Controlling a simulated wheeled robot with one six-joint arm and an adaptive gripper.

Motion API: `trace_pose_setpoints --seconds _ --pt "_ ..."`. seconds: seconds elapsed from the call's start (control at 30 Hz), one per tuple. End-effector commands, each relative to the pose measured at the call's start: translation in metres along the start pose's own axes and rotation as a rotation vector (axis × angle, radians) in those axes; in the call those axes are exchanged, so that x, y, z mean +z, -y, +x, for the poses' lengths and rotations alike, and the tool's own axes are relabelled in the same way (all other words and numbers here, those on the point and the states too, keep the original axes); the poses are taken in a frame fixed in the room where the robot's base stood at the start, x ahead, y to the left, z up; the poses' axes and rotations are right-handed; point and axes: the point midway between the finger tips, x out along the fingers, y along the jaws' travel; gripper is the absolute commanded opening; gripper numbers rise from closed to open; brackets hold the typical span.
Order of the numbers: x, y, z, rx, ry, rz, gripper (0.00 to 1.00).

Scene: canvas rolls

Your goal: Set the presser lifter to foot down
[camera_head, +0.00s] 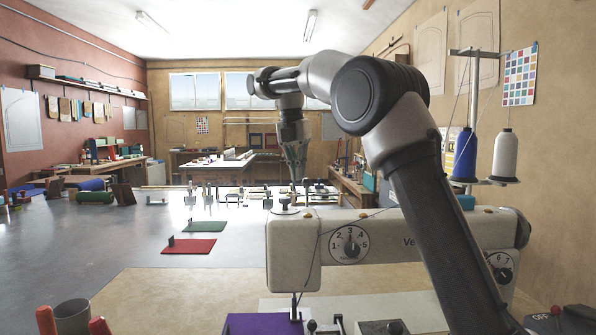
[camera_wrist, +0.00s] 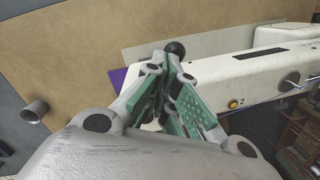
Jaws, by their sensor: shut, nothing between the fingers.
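The white sewing machine (camera_head: 385,235) stands at the front right, its head end at the left over a purple cloth (camera_head: 262,324). My gripper (camera_head: 295,178) points down above the head end, in front of the far room. In the wrist view its green-padded fingers (camera_wrist: 168,62) are closed together with nothing held. A black ball knob (camera_wrist: 176,48) shows just beyond the fingertips, beside the machine's pale body (camera_wrist: 235,75). I cannot tell whether it is the presser lifter's knob, nor whether the fingers touch it. The lifter's position is not clear; the presser foot is largely cut off in the head view.
A thread stand with a blue spool (camera_head: 465,157) and a white spool (camera_head: 504,157) rises at the right. The tan tabletop (camera_head: 165,295) left of the machine is mostly clear.

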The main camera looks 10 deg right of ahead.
Motion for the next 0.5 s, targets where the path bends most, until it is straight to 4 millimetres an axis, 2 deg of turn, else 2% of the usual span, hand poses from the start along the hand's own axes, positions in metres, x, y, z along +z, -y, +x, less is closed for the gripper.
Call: trace_pose_setpoints --seconds 0.17,0.4,0.5 --pt "0.001 -0.001 -0.012 0.002 0.002 0.000 0.00" --pt "0.001 -0.001 -0.052 0.002 0.002 0.000 0.00" --pt "0.001 -0.001 -0.063 0.002 0.001 0.000 0.00"
